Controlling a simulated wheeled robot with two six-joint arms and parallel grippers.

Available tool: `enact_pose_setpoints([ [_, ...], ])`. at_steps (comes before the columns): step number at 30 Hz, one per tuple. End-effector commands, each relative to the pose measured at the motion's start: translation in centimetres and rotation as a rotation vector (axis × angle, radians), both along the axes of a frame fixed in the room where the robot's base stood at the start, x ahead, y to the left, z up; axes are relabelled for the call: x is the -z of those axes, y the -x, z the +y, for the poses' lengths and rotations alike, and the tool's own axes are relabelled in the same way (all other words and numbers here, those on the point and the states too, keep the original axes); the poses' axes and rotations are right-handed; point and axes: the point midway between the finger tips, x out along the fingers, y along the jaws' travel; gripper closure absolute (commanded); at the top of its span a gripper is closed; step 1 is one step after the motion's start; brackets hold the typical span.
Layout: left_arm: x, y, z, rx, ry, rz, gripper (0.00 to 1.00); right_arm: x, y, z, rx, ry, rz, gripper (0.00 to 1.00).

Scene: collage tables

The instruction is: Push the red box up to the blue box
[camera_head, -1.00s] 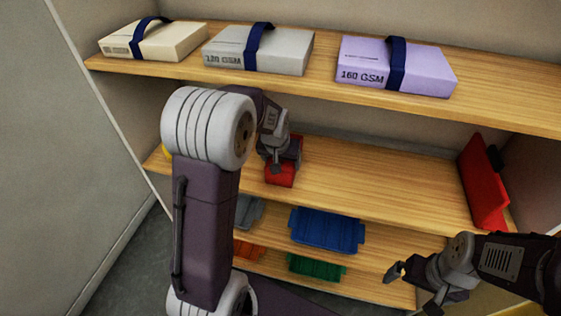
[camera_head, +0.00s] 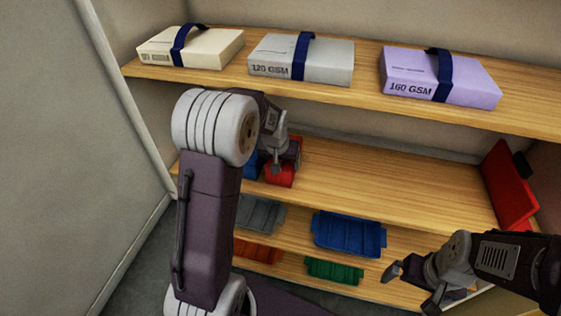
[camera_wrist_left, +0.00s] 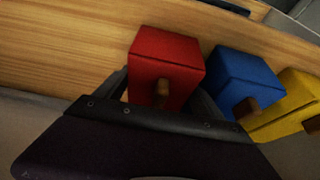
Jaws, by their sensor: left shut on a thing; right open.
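The red box (camera_head: 280,175) stands on the middle shelf, with a wooden knob on its front in the left wrist view (camera_wrist_left: 165,60). My left gripper (camera_head: 277,160) is shut on it, with a finger at each side in the wrist view. The blue box (camera_wrist_left: 240,78), also knobbed, stands close on the red box's right in the wrist view; whether they touch is hard to tell. In the head view the blue box (camera_head: 251,170) shows just left of the red box, mostly hidden behind my arm. My right gripper (camera_head: 412,285) is open and empty at the lower right.
A yellow box (camera_wrist_left: 288,105) stands beyond the blue one. The middle shelf (camera_head: 390,190) is bare right of the red box, up to a red upright object (camera_head: 510,188). Strapped paper packs (camera_head: 440,78) lie above; blue (camera_head: 350,233) and green (camera_head: 334,270) trays lie below.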

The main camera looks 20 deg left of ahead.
Motion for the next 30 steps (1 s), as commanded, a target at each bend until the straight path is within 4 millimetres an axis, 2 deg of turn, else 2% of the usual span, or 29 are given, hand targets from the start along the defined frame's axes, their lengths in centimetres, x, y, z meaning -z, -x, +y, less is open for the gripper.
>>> enact_pose_setpoints([
  [3,0.0,0.0,0.0,0.0,0.0,-0.001,0.66,0.0,0.0,0.0,0.0,0.0,0.0,0.01],
  [4,0.0,0.0,0.0,0.0,0.0,-0.001,0.19,0.0,0.0,0.0,0.0,0.0,0.0,0.01],
  [6,0.0,0.0,0.0,0.0,0.0,-0.001,0.0,0.0,0.0,0.0,0.0,0.0,0.0,0.01],
  [14,-0.2,0.0,0.0,0.0,0.0,-0.001,0.0,0.0,0.0,0.0,0.0,0.0,0.0,0.01],
  [17,-1.1,0.4,0.0,0.0,-0.001,-0.004,0.0,0.1,0.0,0.0,0.0,0.0,0.0,0.01],
  [20,-3.1,1.1,-0.1,-0.001,0.0,-0.007,0.0,0.1,0.0,0.0,0.0,0.0,0.0,0.01],
  [30,-2.7,9.4,-1.5,0.0,0.0,-0.003,0.0,1.7,0.0,0.0,0.0,0.0,0.0,0.01],
])
